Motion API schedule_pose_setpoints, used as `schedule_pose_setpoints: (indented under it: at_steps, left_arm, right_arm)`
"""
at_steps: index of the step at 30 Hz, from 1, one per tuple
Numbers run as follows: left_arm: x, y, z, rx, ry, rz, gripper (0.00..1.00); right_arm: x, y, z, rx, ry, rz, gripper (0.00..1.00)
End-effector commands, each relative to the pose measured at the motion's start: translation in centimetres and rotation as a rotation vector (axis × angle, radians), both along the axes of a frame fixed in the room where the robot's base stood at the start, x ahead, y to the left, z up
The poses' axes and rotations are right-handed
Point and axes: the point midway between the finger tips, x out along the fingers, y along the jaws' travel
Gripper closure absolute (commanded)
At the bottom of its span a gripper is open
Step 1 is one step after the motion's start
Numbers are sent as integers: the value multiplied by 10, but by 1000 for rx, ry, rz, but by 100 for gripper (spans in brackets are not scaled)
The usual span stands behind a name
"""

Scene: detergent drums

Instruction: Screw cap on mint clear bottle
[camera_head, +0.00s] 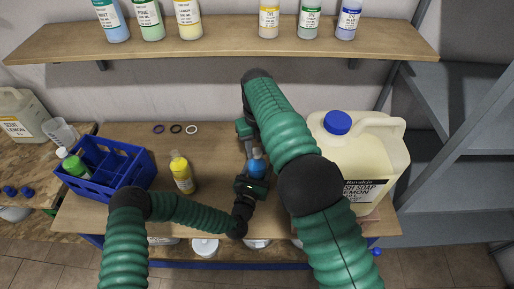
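A small blue object (256,168), perhaps the bottle, shows between my two grippers near the middle of the table. Most of it is hidden, and I cannot read a label or make out a separate cap. My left gripper (252,186) is at its near, lower side and overlaps it. My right gripper (246,132) points down just above and behind it, partly hidden by my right arm. I cannot tell whether either gripper's fingers are open or shut. No bottle marked mint clear can be made out.
A blue crate (138,176) with a green bottle (76,167) stands left. A yellow bottle (181,172) stands right of it. Rings (176,129) lie at the back. A large soap jug (375,150) with a blue cap stands right. A shelf (230,45) with bottles hangs above.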

Motion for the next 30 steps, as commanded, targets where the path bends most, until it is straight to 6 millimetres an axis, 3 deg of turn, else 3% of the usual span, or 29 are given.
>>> schedule_pose_setpoints:
  at_steps: [1,4,13,22,30]
  left_arm:
    - [-1,-2,1,-1,-2,-5,100]
    - [-1,-2,1,-1,-2,-4,100]
    - [0,-1,1,-1,-2,-2,100]
    - [0,-1,1,-2,-2,-1,100]
    - [0,-1,1,-2,-3,-1,100]
  right_arm:
    - [0,2,1,4,-2,3,61]
    - [0,2,1,3,-1,4,49]
    - [0,1,2,1,-2,3,49]
    - [1,0,40,0,-3,4,49]
    - [0,0,46,-1,-1,4,49]
